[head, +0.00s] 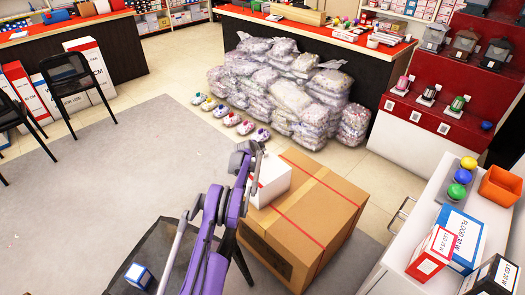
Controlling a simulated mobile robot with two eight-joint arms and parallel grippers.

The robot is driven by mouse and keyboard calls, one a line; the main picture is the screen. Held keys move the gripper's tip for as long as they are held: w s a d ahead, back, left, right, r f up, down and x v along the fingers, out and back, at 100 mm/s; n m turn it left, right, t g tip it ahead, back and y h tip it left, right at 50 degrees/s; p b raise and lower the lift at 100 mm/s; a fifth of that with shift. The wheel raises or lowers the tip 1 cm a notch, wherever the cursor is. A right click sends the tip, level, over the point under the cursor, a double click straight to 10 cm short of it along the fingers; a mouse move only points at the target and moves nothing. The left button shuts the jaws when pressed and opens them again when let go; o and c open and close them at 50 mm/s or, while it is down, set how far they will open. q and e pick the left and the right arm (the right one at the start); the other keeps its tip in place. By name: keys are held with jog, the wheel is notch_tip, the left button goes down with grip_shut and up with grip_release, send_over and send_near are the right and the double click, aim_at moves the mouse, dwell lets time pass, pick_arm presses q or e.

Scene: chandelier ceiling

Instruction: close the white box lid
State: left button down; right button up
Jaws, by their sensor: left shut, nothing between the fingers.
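A small white box (274,182) sits on the near-left part of a large brown cardboard box (318,208) with red straps. Its left side is partly hidden behind my purple left arm. I cannot make out clearly how its lid stands. My left gripper (258,158) is at the upper left edge of the white box, shut and empty. I cannot tell whether it touches the box. My right gripper is not in view.
A dark chair or stand (160,250) with a small blue-and-white box (138,276) is at lower left. A white counter (425,205) with boxes and colored balls stands at right. Bagged goods (295,95) are piled behind. Open floor (110,170) lies left.

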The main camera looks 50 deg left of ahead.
pick_arm(q)
jog(key=p+v, duration=0.1)
jog(key=v, duration=0.9)
jog(key=shift+s, duration=0.3)
jog(key=shift+d, duration=0.15)
